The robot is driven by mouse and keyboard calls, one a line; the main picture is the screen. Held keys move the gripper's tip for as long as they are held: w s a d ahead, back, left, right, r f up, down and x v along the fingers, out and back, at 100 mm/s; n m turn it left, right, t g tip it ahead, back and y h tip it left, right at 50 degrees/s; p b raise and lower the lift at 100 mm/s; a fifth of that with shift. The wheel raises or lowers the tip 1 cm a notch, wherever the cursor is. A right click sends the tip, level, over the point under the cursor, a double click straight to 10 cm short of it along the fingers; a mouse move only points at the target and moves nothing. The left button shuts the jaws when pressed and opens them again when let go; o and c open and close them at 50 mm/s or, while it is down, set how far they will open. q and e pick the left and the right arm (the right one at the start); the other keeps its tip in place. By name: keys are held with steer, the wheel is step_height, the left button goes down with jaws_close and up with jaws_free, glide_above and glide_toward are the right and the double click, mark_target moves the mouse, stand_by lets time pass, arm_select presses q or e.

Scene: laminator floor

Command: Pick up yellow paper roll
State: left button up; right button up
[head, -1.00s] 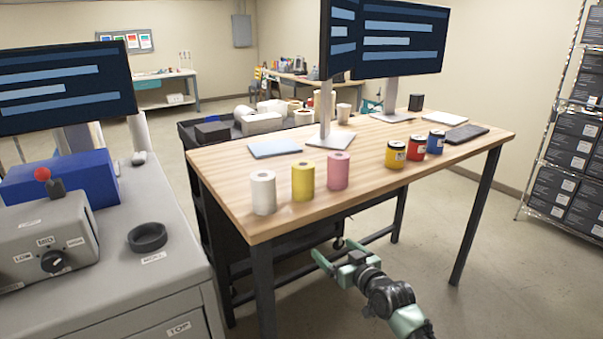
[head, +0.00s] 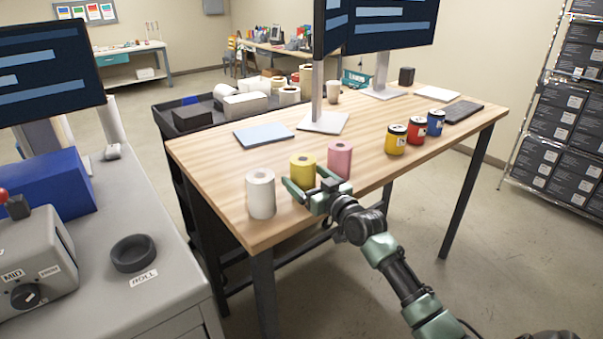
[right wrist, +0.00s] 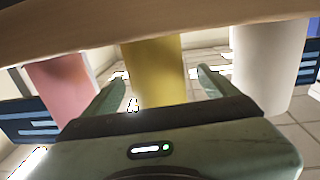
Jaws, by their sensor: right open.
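The yellow paper roll (head: 302,166) stands upright near the front edge of the wooden table, between a white roll (head: 261,194) on its left and a pink roll (head: 340,160) on its right. My right gripper (head: 304,177) is open at the front of the yellow roll, its lower part hidden by the gripper. In the right wrist view, which looks upside down, the yellow roll (right wrist: 155,72) shows between the two spread fingers (right wrist: 160,88). Whether they touch it I cannot tell. My left gripper is not in view.
The wooden table (head: 225,152) also bears yellow, red and blue cans (head: 416,130), a monitor stand (head: 323,122) and a keyboard (head: 463,113). A grey machine (head: 165,290) with a black ring (head: 133,253) stands at left. A black cart (head: 166,123) is behind the table.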

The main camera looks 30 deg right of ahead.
steer(key=w, duration=0.1)
steer(key=w+p, duration=0.1)
steer(key=w, duration=0.1)
steer(key=shift+w+d+r, duration=0.2)
steer(key=shift+w+r, duration=0.05)
steer(key=shift+w, duration=0.15)
steer(key=shift+w+f+p, duration=0.15)
steer(key=shift+w+p, duration=0.15)
steer(key=shift+w, duration=0.35)
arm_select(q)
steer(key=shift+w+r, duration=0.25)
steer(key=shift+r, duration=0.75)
arm_select(e)
steer(key=c, duration=1.7)
